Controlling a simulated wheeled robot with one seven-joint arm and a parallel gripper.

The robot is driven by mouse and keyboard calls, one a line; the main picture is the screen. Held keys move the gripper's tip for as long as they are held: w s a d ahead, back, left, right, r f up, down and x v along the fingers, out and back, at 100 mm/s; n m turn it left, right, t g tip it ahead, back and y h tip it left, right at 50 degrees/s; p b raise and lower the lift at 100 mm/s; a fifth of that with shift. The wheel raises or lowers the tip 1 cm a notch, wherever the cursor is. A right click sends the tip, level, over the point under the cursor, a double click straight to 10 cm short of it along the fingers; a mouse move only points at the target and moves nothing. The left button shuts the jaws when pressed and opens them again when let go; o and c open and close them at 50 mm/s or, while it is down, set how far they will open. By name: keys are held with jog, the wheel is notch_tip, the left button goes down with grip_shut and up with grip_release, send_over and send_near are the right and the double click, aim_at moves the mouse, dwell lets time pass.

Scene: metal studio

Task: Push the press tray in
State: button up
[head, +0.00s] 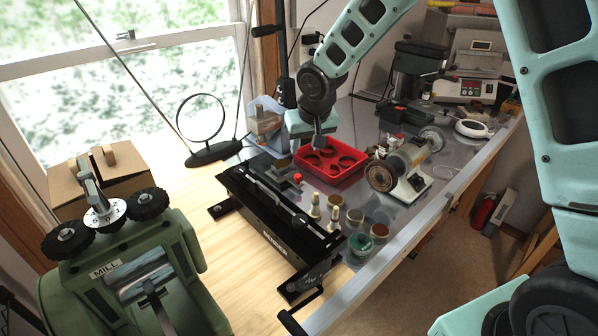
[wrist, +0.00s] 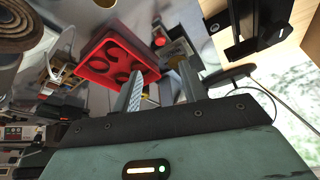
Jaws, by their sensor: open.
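The press (head: 463,89), a grey-white machine with a red-lit control panel, stands at the far right end of the metal table in the head view. Its tray cannot be made out clearly at this distance. My gripper (head: 318,141) points down over the far left part of the table, above a red tray with rounded cut-outs, well away from the press. In the wrist view my gripper (wrist: 163,84) has its two fingers apart with nothing between them.
The red tray (head: 314,172) also shows in the wrist view (wrist: 96,68). A black bench tool (head: 262,211), small jars (head: 361,244) and a bench grinder (head: 405,165) stand nearby. A green mill (head: 140,280) fills the front left.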

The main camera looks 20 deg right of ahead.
aim_at(278, 161)
jog(key=p+x, duration=0.2)
jog(key=x, duration=1.1)
jog(key=shift+f, duration=0.25)
grip_shut()
jog(key=w+a, duration=0.1)
jog(key=w, duration=0.2)
jog(key=w+a+b, duration=0.1)
jog(key=w, duration=0.2)
jog(key=w+a+b, duration=0.1)
jog(key=w, duration=0.1)
jog(key=shift+w+a+f, duration=0.1)
jog(key=shift+w+a, duration=0.25)
jog(key=shift+w, duration=0.05)
jog(key=shift+w+a, duration=0.1)
jog(key=shift+w, duration=0.15)
jog(key=shift+w+a, duration=0.1)
